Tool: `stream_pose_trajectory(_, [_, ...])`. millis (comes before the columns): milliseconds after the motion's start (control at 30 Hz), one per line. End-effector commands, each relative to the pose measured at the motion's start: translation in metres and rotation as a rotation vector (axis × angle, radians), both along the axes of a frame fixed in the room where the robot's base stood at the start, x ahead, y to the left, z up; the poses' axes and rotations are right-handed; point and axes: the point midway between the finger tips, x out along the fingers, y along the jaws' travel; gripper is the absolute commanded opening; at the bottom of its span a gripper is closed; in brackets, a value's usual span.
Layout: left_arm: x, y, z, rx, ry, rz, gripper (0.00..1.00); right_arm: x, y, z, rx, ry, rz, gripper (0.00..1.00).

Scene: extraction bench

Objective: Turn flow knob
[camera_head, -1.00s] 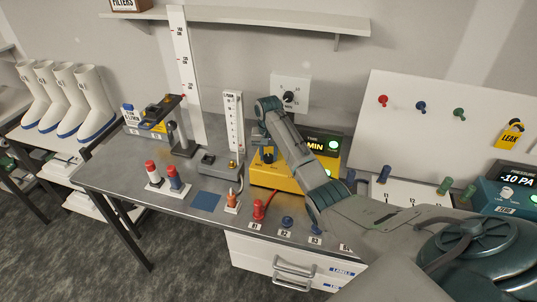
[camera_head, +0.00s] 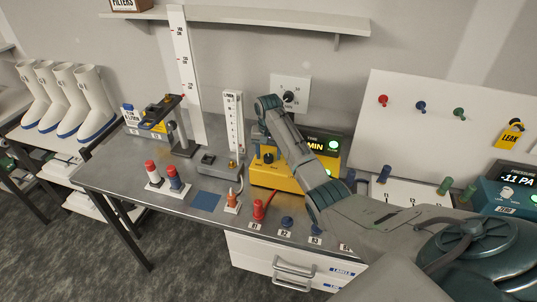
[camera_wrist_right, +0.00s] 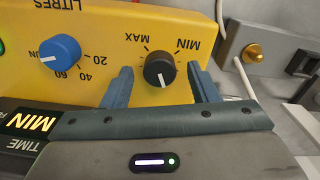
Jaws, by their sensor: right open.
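The black knob (camera_wrist_right: 160,70) sits on the yellow pump's face, between the printed words MIN and MAX. Its white pointer mark points down in the wrist view, on the side away from those words. My right gripper (camera_wrist_right: 161,76) is open, with one blue-grey finger on each side of the knob. A gap shows on both sides in this view; I cannot judge the depth. In the head view, my right gripper (camera_head: 261,136) is by the yellow pump (camera_head: 262,177), partly hidden by my arm. The knob shows dark there (camera_head: 268,157). My left gripper is not in view.
A blue knob (camera_wrist_right: 60,52) is beside the black one. A white scale column (camera_head: 234,120) on a grey base stands left of the pump. A red-capped piece (camera_head: 259,209) and blue knob-like piece (camera_head: 287,222) stand in front.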

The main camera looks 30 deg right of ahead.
Motion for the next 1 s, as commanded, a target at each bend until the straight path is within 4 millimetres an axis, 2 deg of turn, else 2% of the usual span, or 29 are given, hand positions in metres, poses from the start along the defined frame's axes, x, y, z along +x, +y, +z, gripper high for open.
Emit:
stream_pose_trajectory(133, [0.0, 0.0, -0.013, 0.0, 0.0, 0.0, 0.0, 0.001, -0.001, 0.02, -0.002, -0.006, 0.001, 0.54])
stream_pose_trajectory(367, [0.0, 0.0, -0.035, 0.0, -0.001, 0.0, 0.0, 0.001, -0.001, 0.071, -0.002, -0.006, -0.001, 0.54])
stream_pose_trajectory(433, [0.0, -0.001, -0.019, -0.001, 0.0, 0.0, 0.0, 0.0, 0.0, 0.09, -0.001, -0.002, -0.001, 0.54])
stream_pose_trajectory(633, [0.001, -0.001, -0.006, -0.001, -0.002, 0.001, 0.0, 0.0, 0.0, 0.103, -0.001, -0.001, -0.001, 0.54])
stream_pose_trajectory(1000, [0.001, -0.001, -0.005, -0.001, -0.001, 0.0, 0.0, 0.0, 0.0, 0.103, -0.001, -0.001, -0.001, 0.54])
